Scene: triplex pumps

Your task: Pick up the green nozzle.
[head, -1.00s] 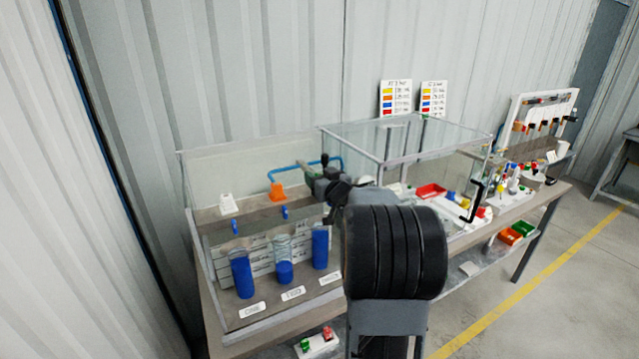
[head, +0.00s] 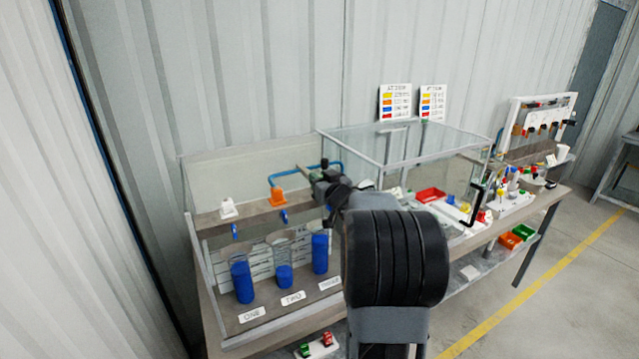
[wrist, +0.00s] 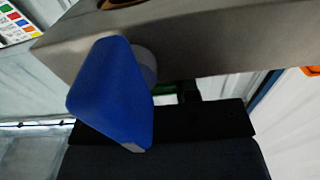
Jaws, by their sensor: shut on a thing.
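My gripper (head: 312,172) is at the right end of the pump rig's upper shelf, past the orange nozzle (head: 278,196) and the white nozzle (head: 229,208). In the wrist view a small green piece, seemingly the green nozzle (wrist: 188,91), shows at the dark jaws. My gripper is shut on it. Most of the nozzle is hidden by my gripper and a large blue tap (wrist: 110,95) in front. I cannot tell whether the nozzle is clear of the shelf (wrist: 220,40).
Three cylinders with blue contents, one of them cylinder two (head: 285,276), stand below the shelf. A blue pipe (head: 285,177) runs behind my gripper. A clear glass enclosure (head: 375,150) is close on the right. A corrugated wall (head: 240,80) stands behind.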

